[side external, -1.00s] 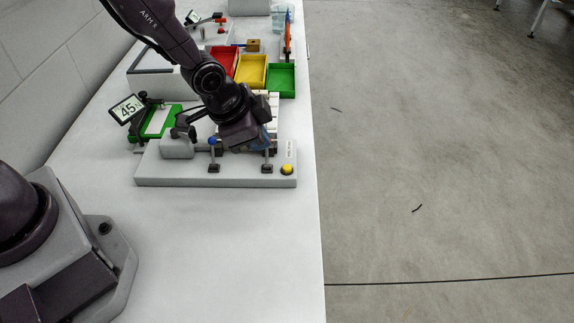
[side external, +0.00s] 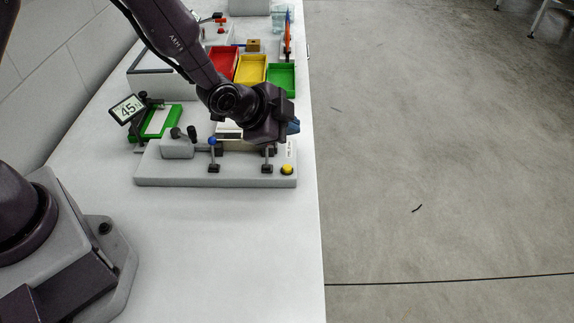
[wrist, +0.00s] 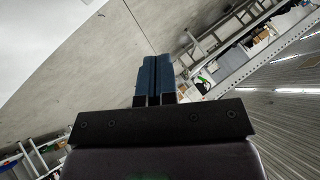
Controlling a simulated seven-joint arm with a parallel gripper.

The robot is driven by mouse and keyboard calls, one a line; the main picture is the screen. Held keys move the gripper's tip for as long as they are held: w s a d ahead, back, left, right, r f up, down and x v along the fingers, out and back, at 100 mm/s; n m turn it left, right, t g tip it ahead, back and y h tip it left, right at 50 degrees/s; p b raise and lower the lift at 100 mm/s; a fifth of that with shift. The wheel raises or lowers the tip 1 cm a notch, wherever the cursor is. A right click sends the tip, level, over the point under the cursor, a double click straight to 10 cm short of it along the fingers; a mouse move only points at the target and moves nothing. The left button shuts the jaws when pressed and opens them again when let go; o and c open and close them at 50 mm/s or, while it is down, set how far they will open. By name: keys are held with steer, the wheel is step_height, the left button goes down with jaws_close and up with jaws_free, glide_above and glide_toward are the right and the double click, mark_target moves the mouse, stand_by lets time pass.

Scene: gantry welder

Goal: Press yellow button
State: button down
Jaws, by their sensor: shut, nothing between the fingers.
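The yellow button (side external: 287,169) sits on the front right corner of the grey welder base (side external: 190,180), near the table's right edge. My gripper (side external: 294,127) is above and behind the button in the side view, apart from it. Its blue fingers point to the right, out towards the table's edge. In the wrist view the blue fingers (wrist: 154,78) are together with nothing between them. The button does not show in the wrist view; floor and distant shelving lie beyond the fingers.
Red (side external: 224,61), yellow (side external: 251,70) and green (side external: 281,79) bins stand behind the welder. A display reading 45 (side external: 127,109) and a green fixture (side external: 160,121) are to its left. Small posts (side external: 268,160) rise from the base near the button. The table in front is clear.

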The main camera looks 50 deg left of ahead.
mark_target(288, 169)
step_height(288, 169, down, 7)
steer(key=shift+f, duration=0.2)
steer(key=shift+f, duration=0.1)
stand_by(2.1)
steer(key=shift+f, duration=0.3)
steer(key=shift+f, duration=0.45)
stand_by(0.6)
stand_by(0.3)
steer(key=shift+r, duration=0.85)
steer(key=shift+r, duration=2.55)
